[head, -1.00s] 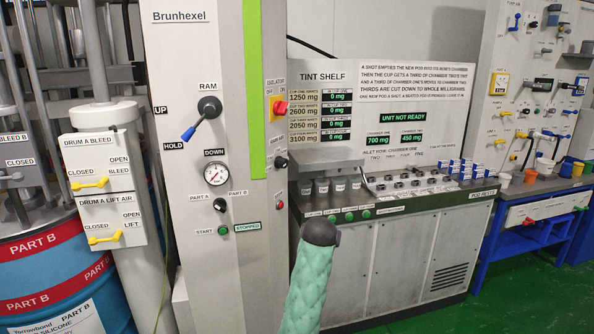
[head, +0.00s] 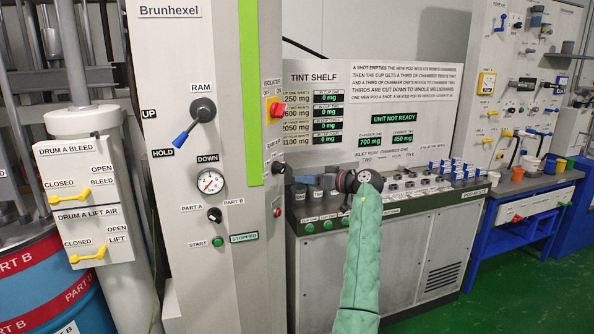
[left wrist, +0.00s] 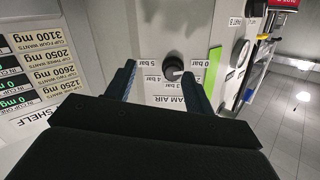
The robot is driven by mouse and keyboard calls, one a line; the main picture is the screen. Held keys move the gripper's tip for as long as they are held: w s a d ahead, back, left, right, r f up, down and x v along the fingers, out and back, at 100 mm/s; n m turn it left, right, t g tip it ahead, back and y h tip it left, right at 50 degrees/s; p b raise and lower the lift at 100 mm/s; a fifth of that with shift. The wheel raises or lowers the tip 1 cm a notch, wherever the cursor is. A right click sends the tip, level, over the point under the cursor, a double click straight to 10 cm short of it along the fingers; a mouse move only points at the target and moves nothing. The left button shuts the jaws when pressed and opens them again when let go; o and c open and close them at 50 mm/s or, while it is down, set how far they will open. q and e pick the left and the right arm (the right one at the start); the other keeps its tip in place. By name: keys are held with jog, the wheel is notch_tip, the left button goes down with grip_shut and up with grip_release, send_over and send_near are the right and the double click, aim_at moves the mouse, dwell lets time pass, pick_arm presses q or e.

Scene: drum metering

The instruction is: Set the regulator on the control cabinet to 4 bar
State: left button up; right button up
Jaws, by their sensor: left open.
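The control cabinet (head: 185,60) is the tall grey Brunhexel cabinet. Its regulator, a dark round knob (head: 277,167) on the right side face, is small in the head view. In the left wrist view the knob (left wrist: 174,66) has bar labels around it and a RAM AIR label. Its pale mark is too small to read surely. My left gripper (head: 330,181) is to the right of the knob. In the left wrist view my left gripper (left wrist: 160,80) is open and empty, its fingers to either side of the knob in the picture; contact cannot be told. My right gripper is out of view.
A round gauge (head: 210,181) and a RAM lever with a blue handle (head: 192,123) are on the cabinet front. A red and yellow isolator (head: 275,108) sits above the regulator. The tint shelf (head: 440,205) stands to the right, behind my forearm.

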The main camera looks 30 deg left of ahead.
aim_at(284, 170)
pick_arm(q)
jog(key=a+n+p, duration=0.1)
jog(key=a, duration=0.1)
jog(key=s+a+r+n+g+y+p, duration=0.1)
jog(key=a, duration=0.2)
jog(key=s+a+r+n+p, duration=0.1)
jog(key=a+n, duration=0.1)
jog(key=shift+a, duration=0.2)
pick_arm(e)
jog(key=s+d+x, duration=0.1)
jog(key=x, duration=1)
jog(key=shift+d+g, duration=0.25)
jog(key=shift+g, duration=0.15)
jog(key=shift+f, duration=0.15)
pick_arm(q)
jog(key=c, duration=1)
